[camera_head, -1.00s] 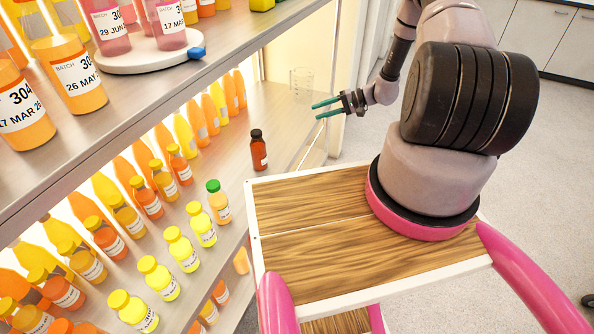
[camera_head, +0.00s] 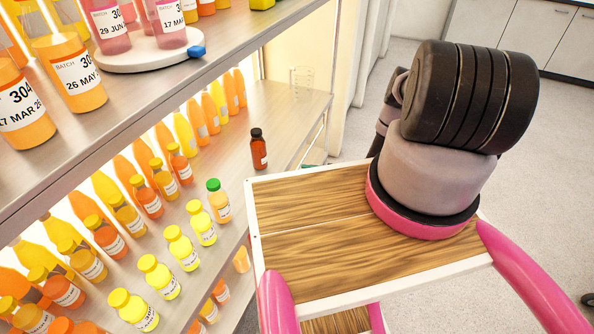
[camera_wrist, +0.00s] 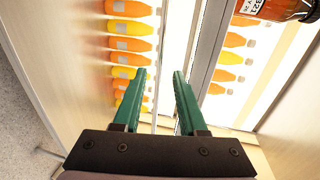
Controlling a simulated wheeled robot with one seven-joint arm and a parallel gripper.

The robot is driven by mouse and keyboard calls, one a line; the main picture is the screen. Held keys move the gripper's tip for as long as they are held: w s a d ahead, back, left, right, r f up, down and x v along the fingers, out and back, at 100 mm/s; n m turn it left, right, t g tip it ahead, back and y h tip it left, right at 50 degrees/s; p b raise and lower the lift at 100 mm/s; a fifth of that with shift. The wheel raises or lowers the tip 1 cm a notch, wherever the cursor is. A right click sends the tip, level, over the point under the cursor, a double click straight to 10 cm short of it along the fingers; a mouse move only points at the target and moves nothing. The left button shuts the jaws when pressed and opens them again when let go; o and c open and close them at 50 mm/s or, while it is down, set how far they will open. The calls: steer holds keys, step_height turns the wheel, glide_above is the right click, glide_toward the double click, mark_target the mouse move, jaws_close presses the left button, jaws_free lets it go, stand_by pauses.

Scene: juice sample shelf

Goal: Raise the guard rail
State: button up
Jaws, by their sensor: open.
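The guard rail appears as a thin pale rod (camera_wrist: 158,50) running up the wrist view, beside the shelf's front edge (camera_wrist: 208,60). In the head view, a thin pale rod (camera_head: 313,140) shows below the shelf's right end. In the head view, the gripper is mostly hidden, with only a bit of green near the cart's far edge.
A brown bottle with a dark cap (camera_head: 258,149) stands near the shelf's edge and also shows in the wrist view (camera_wrist: 270,9). Rows of juice bottles (camera_head: 180,248) fill the shelf to the left. A clear glass beaker (camera_head: 301,78) stands at the back. Open floor lies right.

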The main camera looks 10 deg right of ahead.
steer(key=shift+x, duration=2.7)
jaws_close()
